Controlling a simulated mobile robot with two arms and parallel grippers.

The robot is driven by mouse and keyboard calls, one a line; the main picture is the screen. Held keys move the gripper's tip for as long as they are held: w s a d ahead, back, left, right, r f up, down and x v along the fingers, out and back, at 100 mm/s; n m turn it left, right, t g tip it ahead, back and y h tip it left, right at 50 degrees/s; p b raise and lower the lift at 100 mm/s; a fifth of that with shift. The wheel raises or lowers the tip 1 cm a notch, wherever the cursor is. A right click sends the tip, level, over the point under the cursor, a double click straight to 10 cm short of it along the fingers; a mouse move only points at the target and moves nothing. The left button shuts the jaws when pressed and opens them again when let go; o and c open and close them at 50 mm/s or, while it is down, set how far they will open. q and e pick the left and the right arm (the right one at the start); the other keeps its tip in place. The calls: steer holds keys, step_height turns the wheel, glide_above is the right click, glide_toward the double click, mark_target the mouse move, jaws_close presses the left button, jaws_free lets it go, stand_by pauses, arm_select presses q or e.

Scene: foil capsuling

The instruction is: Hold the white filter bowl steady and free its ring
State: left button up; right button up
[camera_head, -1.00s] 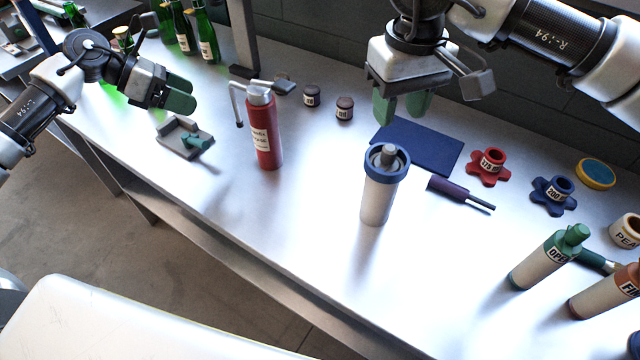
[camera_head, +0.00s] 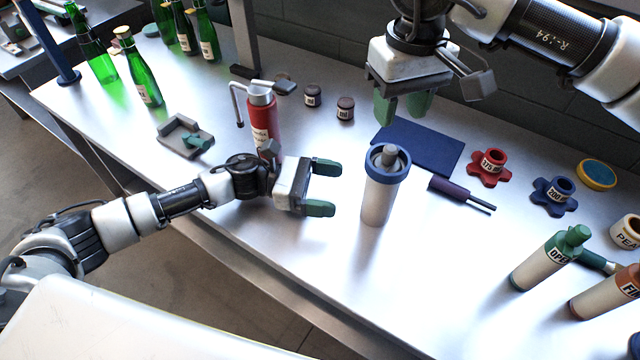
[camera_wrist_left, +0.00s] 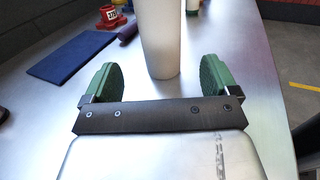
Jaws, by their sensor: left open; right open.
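The white filter bowl (camera_head: 376,202) stands upright on the metal bench, with a blue ring (camera_head: 387,169) around its top and a grey knob in the middle. My left gripper (camera_head: 322,188) is open and low, just left of the bowl, its green fingers pointing at it. In the left wrist view the bowl (camera_wrist_left: 158,40) stands ahead, centred between the open fingers (camera_wrist_left: 156,80) and apart from them; its ring is out of that view. My right gripper (camera_head: 402,108) is open and empty, pointing down above the blue mat, behind the bowl.
A blue mat (camera_head: 425,148) and a purple-handled tool (camera_head: 455,192) lie behind and right of the bowl. A red bottle (camera_head: 263,120) stands behind my left gripper. Red (camera_head: 489,168) and blue (camera_head: 553,196) star knobs and labelled canisters (camera_head: 545,262) are at the right.

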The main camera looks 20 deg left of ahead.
mark_target(378, 195)
arm_select(q)
steer(key=d, duration=0.9)
steer(key=shift+w+d, duration=0.3)
steer(key=shift+w, duration=0.05)
steer(key=c, duration=1.2)
